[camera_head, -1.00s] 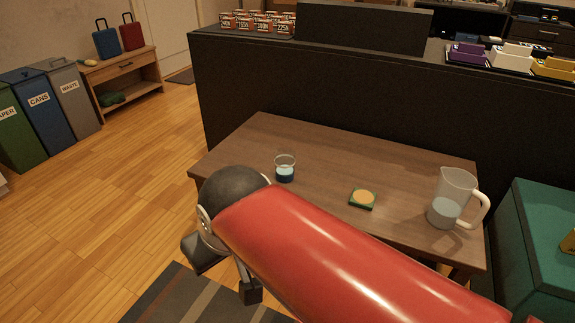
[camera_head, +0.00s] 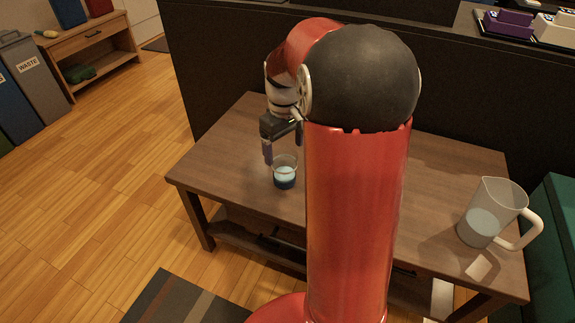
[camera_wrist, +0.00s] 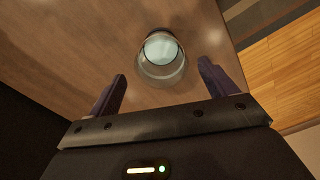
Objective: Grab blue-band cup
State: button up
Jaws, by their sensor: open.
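The blue-band cup (camera_head: 285,172) is a clear cup with a dark blue band at its base and pale liquid inside. It stands upright on the brown table (camera_head: 225,150). My gripper (camera_head: 267,152) hangs just behind and to the left of the cup in the head view, pointing down. In the wrist view the cup (camera_wrist: 162,58) lies ahead, roughly between the lines of the two spread fingers (camera_wrist: 162,85). The gripper is open and empty.
A clear pitcher (camera_head: 490,212) with a white handle stands at the table's right, with a small pale piece (camera_head: 479,267) near it. A black partition (camera_head: 220,60) rises behind the table. My red arm hides the table's middle.

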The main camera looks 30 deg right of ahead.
aim_at(284, 163)
notch_tip(284, 163, down, 6)
jog(key=shift+s+f+b, duration=0.1)
jog(key=shift+b, duration=0.25)
jog(key=shift+a, duration=0.1)
jog(key=c, duration=1)
jog(key=shift+c, duration=0.7)
jog(key=shift+r, duration=0.2)
